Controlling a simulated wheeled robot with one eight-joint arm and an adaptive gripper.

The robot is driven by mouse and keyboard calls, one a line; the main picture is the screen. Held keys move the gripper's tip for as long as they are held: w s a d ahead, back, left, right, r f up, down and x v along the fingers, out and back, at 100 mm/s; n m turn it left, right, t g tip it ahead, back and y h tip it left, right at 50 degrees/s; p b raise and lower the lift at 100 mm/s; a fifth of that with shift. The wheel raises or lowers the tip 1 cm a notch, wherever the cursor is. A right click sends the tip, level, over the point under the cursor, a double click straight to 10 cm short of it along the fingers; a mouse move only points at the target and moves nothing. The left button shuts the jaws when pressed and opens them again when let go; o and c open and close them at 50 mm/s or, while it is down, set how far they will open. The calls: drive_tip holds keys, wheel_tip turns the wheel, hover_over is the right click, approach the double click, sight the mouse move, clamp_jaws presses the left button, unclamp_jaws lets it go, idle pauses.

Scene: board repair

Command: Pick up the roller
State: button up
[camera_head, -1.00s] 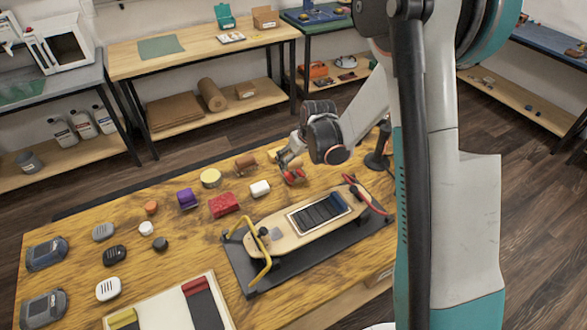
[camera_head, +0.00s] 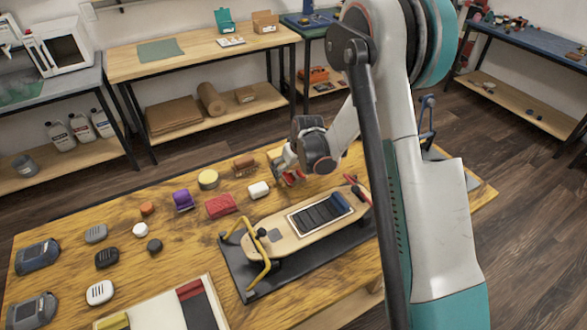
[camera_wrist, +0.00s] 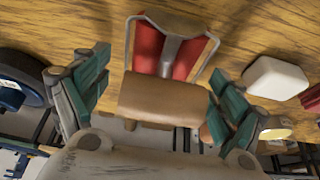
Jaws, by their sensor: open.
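The roller (camera_wrist: 165,98) shows in the wrist view as a tan cylinder in a grey wire frame, with a red part behind it. In the head view its red part (camera_head: 291,178) shows on the bench beside my gripper, which hides much of the rest. My gripper (camera_wrist: 160,96) is open, with one teal finger on each side of the tan cylinder. I cannot tell how high the fingertips are above the bench.
A white block (camera_head: 259,190) and a red block (camera_head: 221,206) lie close by. A skateboard (camera_head: 275,237) on a dark mat (camera_head: 243,282) lies in front of the gripper.

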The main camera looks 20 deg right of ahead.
drive_tip(key=c, duration=1.3)
drive_tip(key=shift+r, duration=0.15)
wheel_tip(320, 180, up, 20)
drive_tip(key=p, duration=0.6)
drive_tip(key=shift+p, duration=0.3)
drive_tip(key=o, duration=0.5)
drive_tip(key=shift+c, duration=1)
drive_tip(key=shift+s, duration=0.1)
